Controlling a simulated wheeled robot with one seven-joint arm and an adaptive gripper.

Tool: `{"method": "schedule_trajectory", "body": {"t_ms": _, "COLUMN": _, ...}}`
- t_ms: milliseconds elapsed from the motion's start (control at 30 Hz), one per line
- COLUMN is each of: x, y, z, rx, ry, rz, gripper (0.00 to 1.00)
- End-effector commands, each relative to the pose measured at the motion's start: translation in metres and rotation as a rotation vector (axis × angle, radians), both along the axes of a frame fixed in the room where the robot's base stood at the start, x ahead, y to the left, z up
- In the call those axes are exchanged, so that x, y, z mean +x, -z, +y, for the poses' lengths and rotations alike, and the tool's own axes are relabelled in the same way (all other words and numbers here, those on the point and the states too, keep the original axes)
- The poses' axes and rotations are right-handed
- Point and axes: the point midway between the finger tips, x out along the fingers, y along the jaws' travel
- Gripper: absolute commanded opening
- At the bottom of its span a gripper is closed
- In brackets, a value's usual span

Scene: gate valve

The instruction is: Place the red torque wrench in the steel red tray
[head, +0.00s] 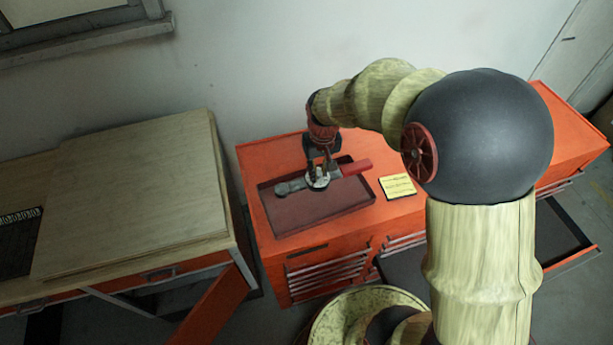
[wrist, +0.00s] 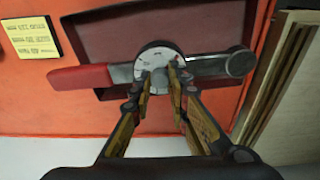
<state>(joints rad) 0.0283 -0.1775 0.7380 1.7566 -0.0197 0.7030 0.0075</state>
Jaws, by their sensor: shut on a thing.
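The torque wrench has a red handle (head: 356,167), a metal shaft and a round white dial. It lies level over the dark red tray (head: 320,217) on the orange cabinet. My gripper (head: 318,178) points down at the dial part and is shut on the wrench. In the wrist view the fingertips (wrist: 161,80) pinch the wrench (wrist: 205,68) at its dial. The wrench head is over the tray (wrist: 190,25) and the red handle sticks out past the tray's edge. I cannot tell whether the wrench touches the tray floor.
The orange cabinet (head: 275,155) stands against the wall, with a yellow note (head: 397,186) right of the tray, also in the wrist view (wrist: 32,38). A wooden-topped bench (head: 130,195) stands to the left, across a narrow gap. An open drawer (head: 560,235) juts out at the right.

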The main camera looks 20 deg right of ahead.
Motion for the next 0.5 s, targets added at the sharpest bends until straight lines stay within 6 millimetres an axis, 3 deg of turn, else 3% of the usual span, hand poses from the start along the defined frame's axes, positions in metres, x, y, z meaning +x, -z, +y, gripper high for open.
{"method": "schedule_trajectory", "body": {"t_ms": 33, "x": 0.01, "y": 0.004, "z": 0.005, "rx": -0.001, "ry": -0.004, "rz": -0.001, "gripper": 0.0}}
{"method": "schedule_trajectory", "body": {"t_ms": 300, "x": 0.039, "y": 0.044, "z": 0.015, "rx": 0.0, "ry": -0.002, "rz": -0.001, "gripper": 0.0}}
{"method": "schedule_trajectory", "body": {"t_ms": 500, "x": 0.049, "y": 0.054, "z": 0.019, "rx": 0.0, "ry": -0.002, "rz": -0.005, "gripper": 0.0}}
